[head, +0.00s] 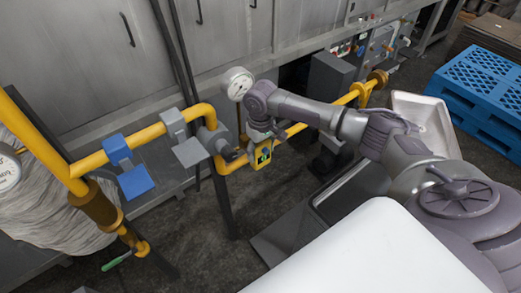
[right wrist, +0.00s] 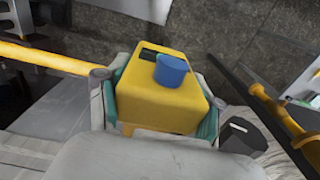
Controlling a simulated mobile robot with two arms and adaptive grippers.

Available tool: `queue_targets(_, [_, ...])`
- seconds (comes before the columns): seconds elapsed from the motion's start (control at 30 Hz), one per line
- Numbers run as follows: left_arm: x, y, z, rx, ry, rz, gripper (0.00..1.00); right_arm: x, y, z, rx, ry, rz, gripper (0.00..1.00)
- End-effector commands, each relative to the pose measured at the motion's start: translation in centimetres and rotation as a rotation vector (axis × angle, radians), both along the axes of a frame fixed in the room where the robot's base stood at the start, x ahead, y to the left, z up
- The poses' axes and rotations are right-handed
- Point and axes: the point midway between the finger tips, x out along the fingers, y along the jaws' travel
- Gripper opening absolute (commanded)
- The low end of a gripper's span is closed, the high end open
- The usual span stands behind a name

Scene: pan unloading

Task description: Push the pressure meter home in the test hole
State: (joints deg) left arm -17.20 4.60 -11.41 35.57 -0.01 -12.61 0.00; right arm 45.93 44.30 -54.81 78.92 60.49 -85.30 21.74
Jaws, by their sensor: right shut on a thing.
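The pressure meter is a yellow box (head: 263,154) with a dark and green face, beside the yellow gas pipe in the head view. My right gripper (head: 259,141) is shut on it. In the right wrist view the meter (right wrist: 150,102) sits between the green finger pads, with a blue round part (right wrist: 171,70) at its far end. I cannot make out the test hole in either view, nor tell whether the meter touches the pipe fitting. My left gripper is not in view.
The yellow pipe (head: 146,134) carries blue and grey valve handles (head: 136,181). A round white gauge (head: 237,83) stands just behind my right gripper. A grey fitting (head: 216,137) is close left of the meter. Blue pallets (head: 484,80) lie at the far right.

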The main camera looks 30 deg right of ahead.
Motion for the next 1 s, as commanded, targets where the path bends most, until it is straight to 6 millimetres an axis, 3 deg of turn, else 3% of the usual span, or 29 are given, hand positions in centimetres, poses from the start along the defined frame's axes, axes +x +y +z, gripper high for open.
queue_targets(1.0, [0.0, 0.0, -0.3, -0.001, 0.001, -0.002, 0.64, 1.5, 0.1, 0.1, 0.000, -0.002, 0.000, 0.30])
